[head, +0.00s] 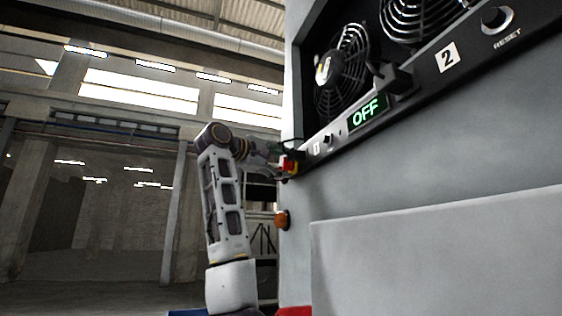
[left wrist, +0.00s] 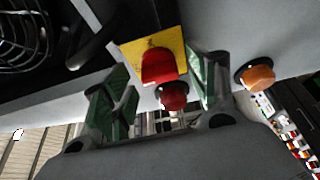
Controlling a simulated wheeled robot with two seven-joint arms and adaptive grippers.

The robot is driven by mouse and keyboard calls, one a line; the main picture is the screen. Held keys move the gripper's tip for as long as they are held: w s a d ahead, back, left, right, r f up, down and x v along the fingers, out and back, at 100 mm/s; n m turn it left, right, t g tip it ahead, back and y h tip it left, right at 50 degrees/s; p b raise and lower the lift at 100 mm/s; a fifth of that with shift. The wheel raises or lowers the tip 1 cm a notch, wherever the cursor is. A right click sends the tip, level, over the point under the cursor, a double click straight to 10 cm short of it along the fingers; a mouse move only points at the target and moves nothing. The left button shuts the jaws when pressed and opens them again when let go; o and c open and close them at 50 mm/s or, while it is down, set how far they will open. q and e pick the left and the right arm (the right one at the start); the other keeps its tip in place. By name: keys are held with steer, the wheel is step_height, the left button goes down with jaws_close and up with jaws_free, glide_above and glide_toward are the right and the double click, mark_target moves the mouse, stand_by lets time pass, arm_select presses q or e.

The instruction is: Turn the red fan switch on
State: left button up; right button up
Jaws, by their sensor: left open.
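The red fan switch (head: 291,165) is at the lower left corner of the fan panel in the head view, partly hidden by my left gripper (head: 284,158). In the left wrist view the red switch (left wrist: 158,64) sits on a yellow plate (left wrist: 135,50). A second, rounder red part (left wrist: 173,97) shows just below it; I cannot tell whether it belongs to the switch. My left gripper (left wrist: 162,78) is open, its green-padded fingers on either side of the red parts. I cannot tell whether a finger touches them. A green display (head: 367,111) reads OFF. My right gripper is not in view.
Two caged fans (head: 343,72) sit in the dark panel, with a RESET knob (head: 497,20) at the right. An orange lamp (head: 282,219) sticks out from the cabinet (head: 420,180) below the panel, close to my right finger in the left wrist view. The hall at left looks open.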

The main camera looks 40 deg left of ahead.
arm_select(q)
steer(key=shift+w, duration=0.1)
steer(key=c, duration=1)
steer(key=shift+f, duration=0.1)
